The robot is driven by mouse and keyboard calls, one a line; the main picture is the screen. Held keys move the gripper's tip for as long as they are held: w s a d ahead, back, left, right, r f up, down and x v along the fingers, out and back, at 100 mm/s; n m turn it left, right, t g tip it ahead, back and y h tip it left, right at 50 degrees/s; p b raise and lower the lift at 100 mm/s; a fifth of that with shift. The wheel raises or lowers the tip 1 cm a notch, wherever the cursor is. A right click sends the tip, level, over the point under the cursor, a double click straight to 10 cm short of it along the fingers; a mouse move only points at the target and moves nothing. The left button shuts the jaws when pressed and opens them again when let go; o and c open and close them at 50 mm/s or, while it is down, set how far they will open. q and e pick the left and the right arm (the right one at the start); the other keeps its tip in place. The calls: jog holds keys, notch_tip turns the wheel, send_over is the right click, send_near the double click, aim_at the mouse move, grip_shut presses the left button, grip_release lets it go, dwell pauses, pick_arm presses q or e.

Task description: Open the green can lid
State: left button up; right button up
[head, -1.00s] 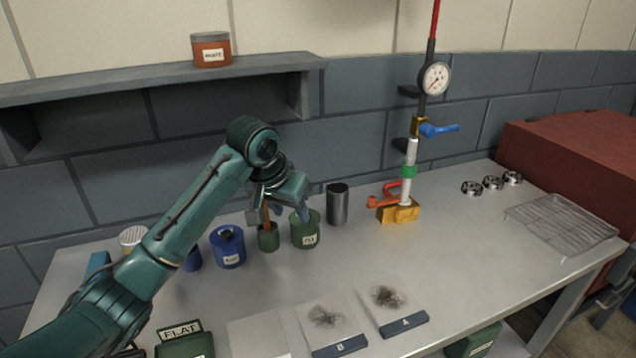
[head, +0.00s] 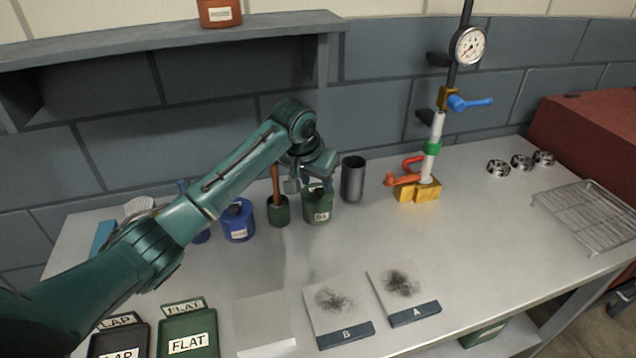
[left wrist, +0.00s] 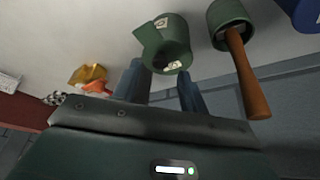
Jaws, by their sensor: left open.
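The green can (head: 319,208) stands upright on the bench with a pale label on its front. It also shows in the left wrist view (left wrist: 165,42), where its top end points toward my fingers and a pale patch shows there. My left gripper (head: 305,184) is at the can's top and hides much of it in the head view. In the left wrist view its two fingers (left wrist: 160,72) are apart, one on each side of the can's top end. Nothing is seen held; I cannot tell whether they touch the lid. My right gripper is not in view.
Close left of the can is a green pot (head: 278,212) with a wooden-handled tool upright in it. A blue can (head: 237,224) stands further left, a grey cylinder (head: 353,180) close right. A gauge stand (head: 433,150) is beyond it.

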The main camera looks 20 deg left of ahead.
aim_at(319, 193)
pick_arm(q)
jog(key=shift+x, duration=1.25)
jog(key=shift+c, duration=0.4)
grip_shut()
